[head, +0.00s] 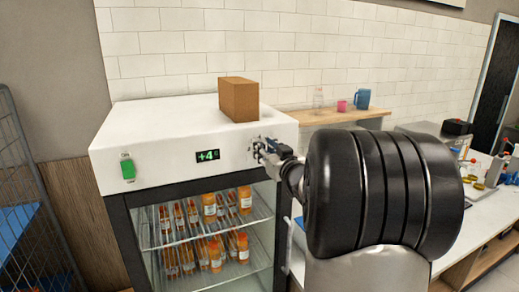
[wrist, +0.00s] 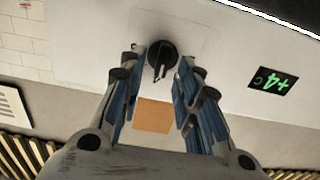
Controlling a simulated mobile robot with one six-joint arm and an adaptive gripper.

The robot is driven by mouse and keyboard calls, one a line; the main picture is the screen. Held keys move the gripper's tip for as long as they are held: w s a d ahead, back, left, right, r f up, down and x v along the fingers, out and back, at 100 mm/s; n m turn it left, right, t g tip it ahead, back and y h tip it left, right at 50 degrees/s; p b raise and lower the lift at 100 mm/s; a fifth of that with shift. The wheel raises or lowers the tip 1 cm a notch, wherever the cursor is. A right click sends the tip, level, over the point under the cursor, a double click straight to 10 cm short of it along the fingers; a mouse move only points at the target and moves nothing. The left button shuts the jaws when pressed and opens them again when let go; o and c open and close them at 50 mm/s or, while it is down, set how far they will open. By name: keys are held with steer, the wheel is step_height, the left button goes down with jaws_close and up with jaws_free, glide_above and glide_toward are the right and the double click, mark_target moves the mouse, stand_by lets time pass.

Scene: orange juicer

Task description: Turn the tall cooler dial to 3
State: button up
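The tall cooler (head: 140,135) has a white top panel and a glass door with orange bottles behind it. Its green display (head: 207,155) reads +4 and also shows, rotated, in the wrist view (wrist: 271,81). The dark round dial (wrist: 161,60) is on the white panel in the wrist view; in the head view my gripper (head: 262,150) mostly hides it. My gripper (wrist: 163,54) is open, with one finger on each side of the dial. A gap shows between the fingers and the dial's raised grip. I cannot read any dial marks.
A green switch (head: 128,168) is on the panel's left end. A brown box (head: 239,100) stands on top of the cooler, above the dial area. A wooden shelf (head: 300,118) with cups is behind. A wire rack (head: 30,190) stands at left.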

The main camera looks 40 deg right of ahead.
steer(key=shift+w, duration=0.15)
jaws_close()
stand_by(0.4)
